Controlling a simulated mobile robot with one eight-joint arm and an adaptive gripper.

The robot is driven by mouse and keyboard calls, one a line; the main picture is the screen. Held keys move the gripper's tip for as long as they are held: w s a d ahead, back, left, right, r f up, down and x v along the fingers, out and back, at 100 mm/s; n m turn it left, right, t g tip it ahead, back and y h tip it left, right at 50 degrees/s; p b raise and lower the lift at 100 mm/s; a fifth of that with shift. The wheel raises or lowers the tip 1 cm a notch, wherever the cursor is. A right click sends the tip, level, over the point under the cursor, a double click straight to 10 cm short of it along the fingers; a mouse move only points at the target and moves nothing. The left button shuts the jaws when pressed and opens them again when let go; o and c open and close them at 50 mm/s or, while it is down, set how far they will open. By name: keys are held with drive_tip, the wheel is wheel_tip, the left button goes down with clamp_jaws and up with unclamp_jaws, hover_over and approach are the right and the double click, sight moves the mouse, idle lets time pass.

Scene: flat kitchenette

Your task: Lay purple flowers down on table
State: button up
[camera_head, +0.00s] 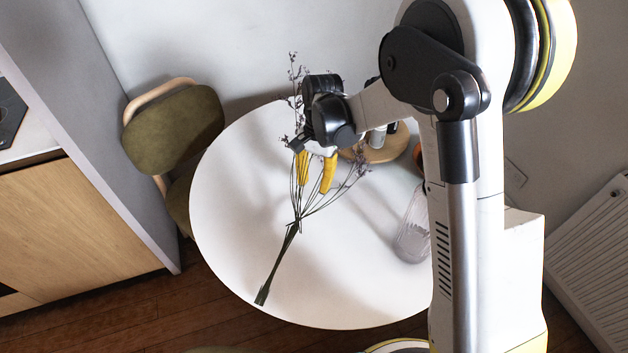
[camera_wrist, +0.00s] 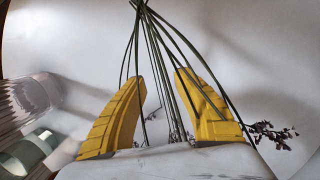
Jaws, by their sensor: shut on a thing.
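The purple flowers (camera_head: 298,222) are a bunch of long dark green stems with small purple blossoms, seen over the round white table (camera_head: 225,215). Their stem ends point to the table's near edge, and the blossoms spread around and behind my gripper (camera_head: 314,180). My gripper is shut on the flowers, its yellow fingers on either side of the stems. In the wrist view the stems (camera_wrist: 152,45) run between the fingers and cross above them, with a few blossoms (camera_wrist: 272,134) at the right. I cannot tell whether the stems touch the table.
A clear glass vase (camera_head: 413,232) is at the table's right side. A round wooden tray (camera_head: 385,150) with small items sits at the back, partly hidden by my arm. A green chair (camera_head: 175,130) is at the left. The table's left and front are clear.

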drive_tip(key=shift+f, duration=0.4)
drive_tip(key=o, duration=1.2)
drive_tip(key=shift+r, duration=0.15)
drive_tip(key=r, duration=0.4)
drive_tip(key=w+r, duration=0.1)
drive_tip(key=r, duration=0.2)
drive_tip(key=w+d+r, duration=0.1)
drive_tip(key=r, duration=0.3)
drive_tip(key=shift+r, duration=0.3)
